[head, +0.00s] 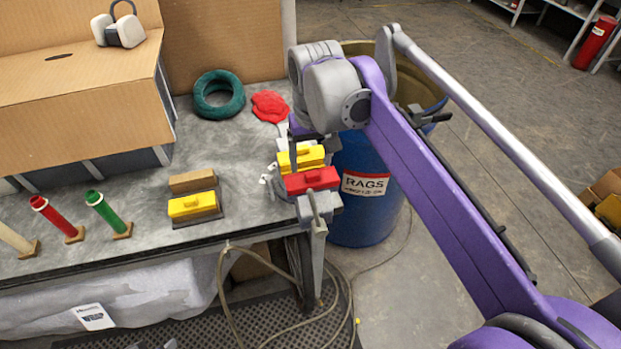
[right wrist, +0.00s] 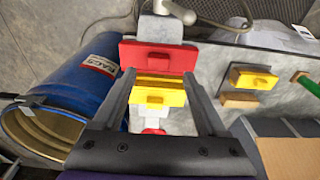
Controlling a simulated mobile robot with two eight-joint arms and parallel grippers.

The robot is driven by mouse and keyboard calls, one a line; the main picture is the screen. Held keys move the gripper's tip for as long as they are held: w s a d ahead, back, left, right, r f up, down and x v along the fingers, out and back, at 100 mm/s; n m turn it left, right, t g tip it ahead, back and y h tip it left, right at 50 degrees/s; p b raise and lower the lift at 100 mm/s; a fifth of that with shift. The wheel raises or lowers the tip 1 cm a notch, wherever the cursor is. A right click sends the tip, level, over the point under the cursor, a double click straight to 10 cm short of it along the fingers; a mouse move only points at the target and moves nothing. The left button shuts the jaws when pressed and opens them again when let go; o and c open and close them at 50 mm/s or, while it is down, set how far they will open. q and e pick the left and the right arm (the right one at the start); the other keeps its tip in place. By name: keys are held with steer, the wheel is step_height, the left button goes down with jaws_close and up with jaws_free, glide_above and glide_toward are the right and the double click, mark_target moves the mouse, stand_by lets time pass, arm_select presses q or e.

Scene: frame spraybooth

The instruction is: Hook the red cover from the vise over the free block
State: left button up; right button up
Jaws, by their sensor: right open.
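The red cover (head: 312,180) sits at the grey vise (head: 327,203) on the bench's right edge, with a yellow cover (head: 300,158) just behind it. Both also show in the right wrist view, the red cover (right wrist: 158,56) beyond the yellow one (right wrist: 158,97). A bare wooden block (head: 193,181), seemingly the free block, stands left of the vise; beside it a second yellow cover (head: 193,205) sits on a dark base. My right gripper (right wrist: 160,76) is open above the vise, its fingers apart on either side in its view, holding nothing. My left gripper is out of view.
A blue rag barrel (head: 366,195) stands right of the bench. A green ring (head: 219,95) and a red cloth (head: 269,106) lie behind. The bench between block and vise is clear.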

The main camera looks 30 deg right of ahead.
mark_target(312, 172)
steer(key=f, duration=0.3)
steer(key=shift+w+d+f, duration=0.15)
steer(key=shift+d+f, duration=0.05)
steer(key=shift+f, duration=0.05)
jaws_close()
